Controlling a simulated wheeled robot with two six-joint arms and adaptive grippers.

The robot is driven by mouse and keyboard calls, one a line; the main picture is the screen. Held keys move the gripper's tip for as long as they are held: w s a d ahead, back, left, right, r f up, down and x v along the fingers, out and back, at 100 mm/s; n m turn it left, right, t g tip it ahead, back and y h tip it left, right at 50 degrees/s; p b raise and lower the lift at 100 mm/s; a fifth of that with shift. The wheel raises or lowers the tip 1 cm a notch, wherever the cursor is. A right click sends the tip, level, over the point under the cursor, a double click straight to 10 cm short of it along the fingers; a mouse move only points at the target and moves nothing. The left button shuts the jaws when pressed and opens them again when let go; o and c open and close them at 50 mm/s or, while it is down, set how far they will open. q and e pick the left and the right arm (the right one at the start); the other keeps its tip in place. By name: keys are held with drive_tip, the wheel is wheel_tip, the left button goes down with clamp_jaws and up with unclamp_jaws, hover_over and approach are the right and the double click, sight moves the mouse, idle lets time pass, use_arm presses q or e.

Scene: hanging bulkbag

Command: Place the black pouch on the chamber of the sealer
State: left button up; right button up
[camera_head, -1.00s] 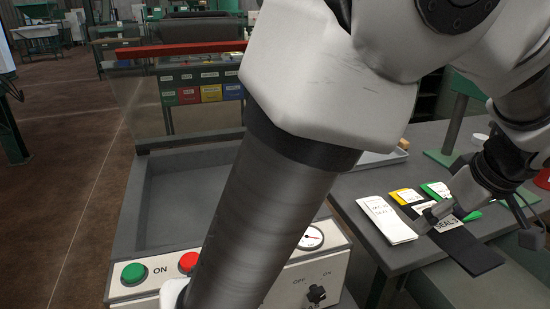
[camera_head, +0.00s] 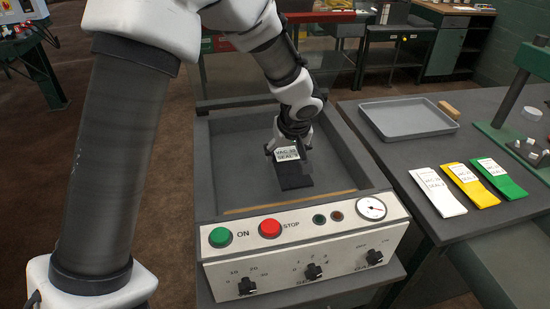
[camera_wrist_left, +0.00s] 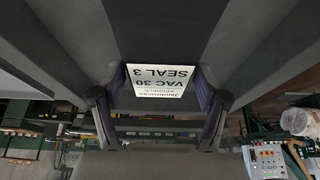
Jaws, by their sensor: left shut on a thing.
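The black pouch (camera_head: 295,180) with a white label is in the open grey chamber (camera_head: 233,190) of the sealer, right of its middle. My left gripper (camera_head: 287,150) is shut on the pouch's labelled end from above. In the left wrist view the black pouch (camera_wrist_left: 190,28) extends between the fingers (camera_wrist_left: 160,103), its label reading VAC 30, SEAL 3. I cannot tell whether the pouch rests on the chamber floor or hangs just above it. The sealer's front panel (camera_head: 300,255) has a green ON button, a red STOP button, knobs and a gauge. My right gripper is out of view.
White (camera_head: 437,191), yellow (camera_head: 469,185) and green (camera_head: 499,178) pouches lie on the grey table right of the sealer. A grey tray (camera_head: 408,119) and a green stand (camera_head: 505,115) are behind them. A pale bar (camera_head: 290,202) runs along the chamber's front.

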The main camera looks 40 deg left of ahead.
sight(292, 163)
use_arm(q)
wheel_tip(292, 163, down, 8)
drive_tip(key=shift+w+d+f+b, duration=0.1)
drive_tip(key=shift+d+f+b, duration=0.05)
drive_tip(key=shift+b, duration=0.4)
drive_tip(key=shift+f+b, duration=0.15)
drive_tip(key=shift+b, duration=0.15)
drive_tip(key=o, duration=1.2)
drive_tip(key=shift+r+p, duration=0.35)
drive_tip(key=shift+p, duration=0.05)
drive_tip(key=p+v, duration=0.2)
drive_tip(key=v, duration=1)
drive_tip(key=shift+f, duration=0.1)
